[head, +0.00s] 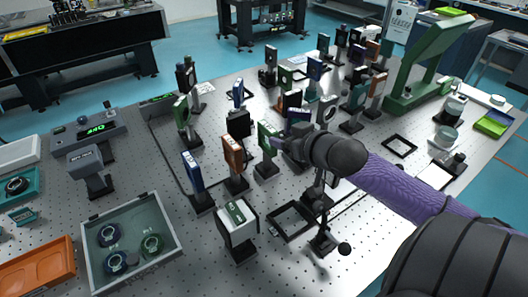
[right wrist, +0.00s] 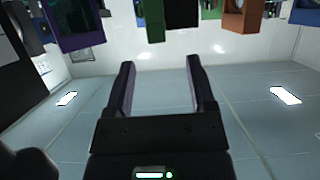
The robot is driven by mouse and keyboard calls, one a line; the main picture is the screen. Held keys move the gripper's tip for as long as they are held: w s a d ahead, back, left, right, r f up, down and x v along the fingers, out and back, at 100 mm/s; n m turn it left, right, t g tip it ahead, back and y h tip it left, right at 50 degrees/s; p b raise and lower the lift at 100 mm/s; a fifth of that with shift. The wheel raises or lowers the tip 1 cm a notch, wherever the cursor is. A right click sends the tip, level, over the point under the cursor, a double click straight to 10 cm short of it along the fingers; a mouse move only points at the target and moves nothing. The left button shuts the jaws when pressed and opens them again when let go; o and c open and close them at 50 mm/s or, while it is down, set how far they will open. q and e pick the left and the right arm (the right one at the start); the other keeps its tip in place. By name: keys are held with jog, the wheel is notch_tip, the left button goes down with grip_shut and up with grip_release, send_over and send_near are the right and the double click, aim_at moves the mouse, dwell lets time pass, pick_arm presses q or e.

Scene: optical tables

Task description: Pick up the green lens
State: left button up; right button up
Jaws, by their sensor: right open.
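Several green-framed lens mounts stand on the optical table, and I cannot tell for certain which one is the green lens. The nearest to my right gripper is a green mount (head: 267,140) on a black post, just left of the fingertips. A green piece also shows at the top of the right wrist view (right wrist: 154,18), beyond the jaws. Another green mount (head: 182,114) stands farther back left. My right gripper (head: 283,144) is open, and the space between its fingers (right wrist: 160,68) is empty. My left gripper is out of view.
Orange (head: 233,152) and blue (head: 193,170) mounts stand close on the left, with other posts crowded behind. A white-faced box (head: 237,232) and a black square frame (head: 291,220) are in front. A grey tray (head: 170,222) holds round optics.

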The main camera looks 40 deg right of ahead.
aim_at(274, 132)
jog(key=b+x, duration=0.3)
jog(key=x, duration=0.5)
jog(key=shift+w+d+f+b, duration=0.2)
jog(key=shift+b, duration=0.2)
jog(key=shift+r, duration=0.1)
grip_shut()
dwell(0.7)
